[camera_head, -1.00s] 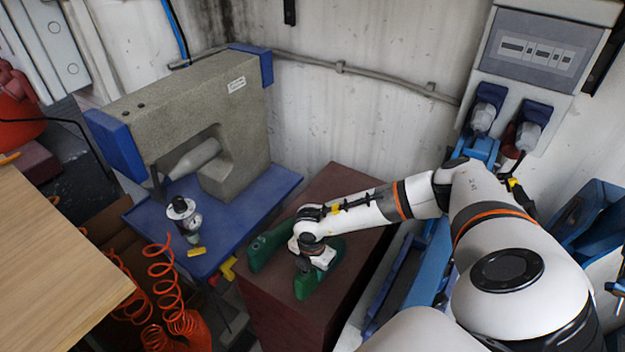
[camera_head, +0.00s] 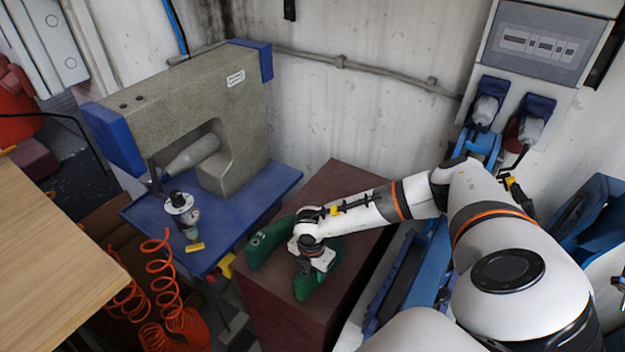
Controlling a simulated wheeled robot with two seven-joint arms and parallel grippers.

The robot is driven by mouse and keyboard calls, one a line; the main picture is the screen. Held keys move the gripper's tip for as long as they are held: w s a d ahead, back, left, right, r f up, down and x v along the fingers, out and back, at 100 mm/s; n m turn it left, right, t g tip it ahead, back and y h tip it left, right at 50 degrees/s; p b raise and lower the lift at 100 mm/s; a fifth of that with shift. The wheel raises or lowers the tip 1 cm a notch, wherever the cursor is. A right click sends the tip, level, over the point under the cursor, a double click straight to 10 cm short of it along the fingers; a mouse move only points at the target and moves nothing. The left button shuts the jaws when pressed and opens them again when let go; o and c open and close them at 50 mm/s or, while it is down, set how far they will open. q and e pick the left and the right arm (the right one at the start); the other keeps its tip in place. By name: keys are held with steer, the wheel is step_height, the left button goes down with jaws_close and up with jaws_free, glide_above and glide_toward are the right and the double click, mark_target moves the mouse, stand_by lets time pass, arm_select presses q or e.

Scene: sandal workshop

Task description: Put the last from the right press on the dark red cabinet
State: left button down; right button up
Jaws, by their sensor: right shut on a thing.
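The dark red cabinet (camera_head: 277,312) stands in the middle of the view, to the right of the blue press table. Two green lasts are on its top. One green last (camera_head: 262,246) lies at the left edge of the top, beside my gripper. The other green last (camera_head: 306,288) is under my right gripper (camera_head: 311,268), which is shut on it. The gripper covers the middle of this last, and I cannot tell whether it rests fully on the top.
Orange coiled hoses (camera_head: 160,280) hang by a wooden table (camera_head: 50,260). The cabinet's back part is clear.

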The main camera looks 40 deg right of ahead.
steer(key=shift+f, duration=0.25)
stand_by(0.7)
steer(key=o, duration=1)
steer(key=shift+a, duration=0.1)
steer(key=shift+o, duration=0.2)
steer(key=shift+s, duration=0.1)
steer(key=r+b, duration=0.2)
steer(key=r, duration=0.3)
steer(key=r+b, duration=0.2)
steer(key=r, duration=0.3)
steer(key=shift+a+r, duration=0.2)
steer(key=shift+r, duration=0.85)
steer(key=shift+s+a+f, duration=0.1)
